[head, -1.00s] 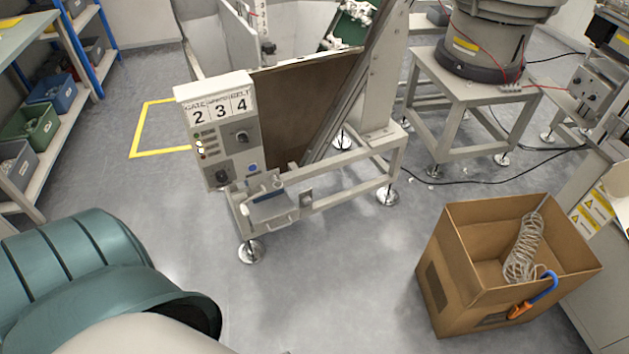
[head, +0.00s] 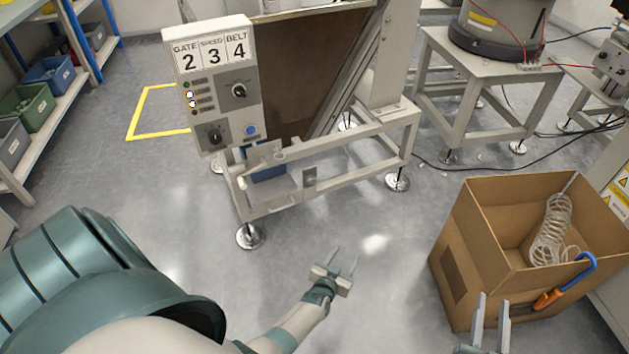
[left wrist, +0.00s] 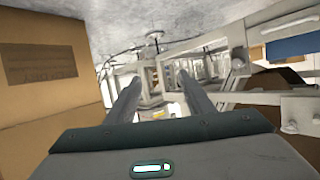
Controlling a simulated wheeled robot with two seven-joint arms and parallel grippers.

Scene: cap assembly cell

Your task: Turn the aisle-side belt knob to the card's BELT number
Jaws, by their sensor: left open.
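The card (head: 211,53) on top of the control panel reads GATE 2, SPEED 3, BELT 4. The grey panel (head: 243,110) carries an upper right knob (head: 239,91) and a lower left knob (head: 215,134), both dark. Their labels are too small to read, so I cannot tell which is the belt knob. A blue button (head: 251,130) sits low at the right. My left gripper (head: 344,257) is open and empty, over the floor below and right of the panel, well apart from it. Its fingers show in the left wrist view (left wrist: 158,92). My right gripper (head: 491,308) is open and empty beside the cardboard box.
The machine's light frame (head: 340,185) stands on round feet under the panel. Shelves with bins (head: 37,105) stand at the left. Floor before the panel is clear.

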